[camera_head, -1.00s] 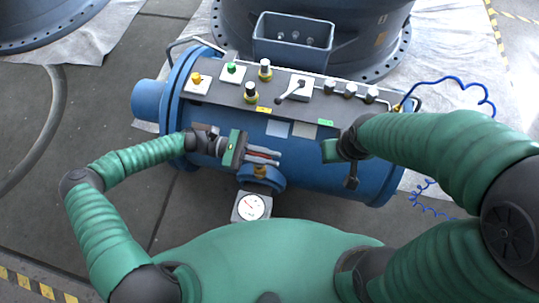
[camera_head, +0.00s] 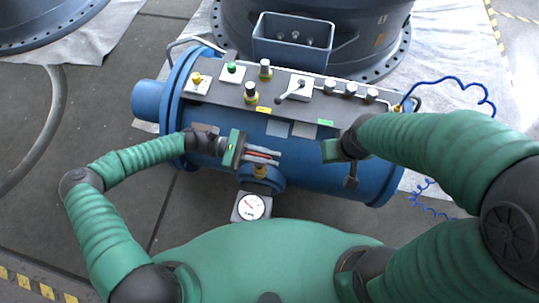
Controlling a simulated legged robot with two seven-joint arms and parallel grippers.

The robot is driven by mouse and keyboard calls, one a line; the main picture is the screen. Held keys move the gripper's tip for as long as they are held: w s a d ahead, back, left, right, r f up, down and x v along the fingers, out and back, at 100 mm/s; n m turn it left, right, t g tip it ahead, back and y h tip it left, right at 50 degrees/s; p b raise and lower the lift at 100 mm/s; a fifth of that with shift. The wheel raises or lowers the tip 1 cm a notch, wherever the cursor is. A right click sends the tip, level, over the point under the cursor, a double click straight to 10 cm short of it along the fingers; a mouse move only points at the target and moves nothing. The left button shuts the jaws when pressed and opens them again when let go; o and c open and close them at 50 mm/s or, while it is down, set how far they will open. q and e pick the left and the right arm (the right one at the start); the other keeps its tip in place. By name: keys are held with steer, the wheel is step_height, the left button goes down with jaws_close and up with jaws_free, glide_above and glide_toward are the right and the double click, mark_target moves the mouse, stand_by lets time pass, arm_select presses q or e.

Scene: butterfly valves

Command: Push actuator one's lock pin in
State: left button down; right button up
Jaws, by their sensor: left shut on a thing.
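The blue cylindrical actuator (camera_head: 320,178) lies across the middle of the head view. My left gripper (camera_head: 263,156) is in front of its near side, pointing right, with its two grey fingers shut on a narrow red piece (camera_head: 260,155). Most of this piece is hidden between the fingers, and I cannot tell whether it is the lock pin. A yellow fitting (camera_head: 260,171) sits just below the fingers. My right gripper (camera_head: 334,151) is at the right part of the cylinder, partly hidden by its own arm; its fingertips are not clear.
A grey panel (camera_head: 217,89) on the cylinder carries a yellow button (camera_head: 196,77), a green button (camera_head: 231,67), yellow-collared knobs (camera_head: 250,91) and a lever (camera_head: 290,92). A white gauge (camera_head: 250,207) hangs below. A blue coiled hose (camera_head: 462,82) runs at the right.

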arm_select(q)
steer(key=shift+w, duration=0.2)
step_height(320, 180, down, 4)
steer(key=shift+a+f+b, duration=0.1)
steer(key=shift+b, duration=0.85)
steer(key=c, duration=1.8)
jaws_free()
steer(key=o, duration=0.3)
steer(key=shift+s, duration=0.1)
